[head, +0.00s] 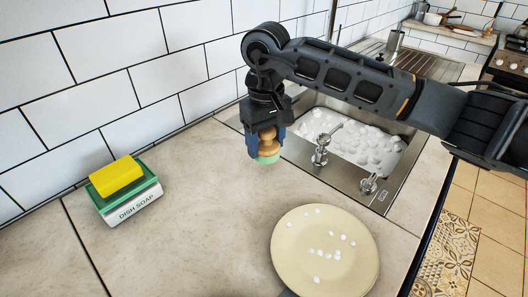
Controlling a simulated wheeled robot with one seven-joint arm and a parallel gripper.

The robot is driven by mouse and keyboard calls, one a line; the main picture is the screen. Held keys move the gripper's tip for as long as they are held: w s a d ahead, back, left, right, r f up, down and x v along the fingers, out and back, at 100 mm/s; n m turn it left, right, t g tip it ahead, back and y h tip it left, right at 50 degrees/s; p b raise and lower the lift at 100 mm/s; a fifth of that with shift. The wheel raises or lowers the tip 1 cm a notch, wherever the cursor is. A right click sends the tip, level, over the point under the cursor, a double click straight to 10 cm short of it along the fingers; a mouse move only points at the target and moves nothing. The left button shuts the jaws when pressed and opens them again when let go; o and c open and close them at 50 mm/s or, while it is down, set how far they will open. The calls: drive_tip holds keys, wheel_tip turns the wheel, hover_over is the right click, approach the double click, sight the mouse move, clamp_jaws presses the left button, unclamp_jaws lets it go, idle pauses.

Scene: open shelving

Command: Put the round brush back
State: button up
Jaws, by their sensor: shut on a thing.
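The round brush (267,142) has a turned wooden handle and a pale green lower end. My gripper (265,148) is shut on its handle and holds it with the green end down, near the sink's left edge. The brush appears to be above the counter, but I cannot tell how high. The fingers hide part of the handle. At the left, a white box marked DISH SOAP (131,206) has a green top (100,201), and a yellow sponge (117,176) rests on it.
A cream plate (300,265) with white foam spots lies at the front of the counter (190,235). The sink (395,185) holds foam, with a metal tap (320,150) at its near edge. White tiled wall (110,90) bounds the back. Counter between soap box and plate is clear.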

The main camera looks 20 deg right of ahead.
sight(264, 156)
drive_tip(key=shift+a+f, duration=0.25)
drive_tip(key=shift+f, duration=0.3)
drive_tip(key=shift+f+p, duration=0.35)
drive_tip(key=shift+f, duration=1.25)
drive_tip(key=shift+f, duration=0.2)
drive_tip(key=o, duration=1)
drive_tip(key=shift+r, duration=0.1)
drive_tip(key=shift+r, duration=0.15)
wheel_tip(264, 156, up, 12)
drive_tip(key=shift+b, duration=0.85)
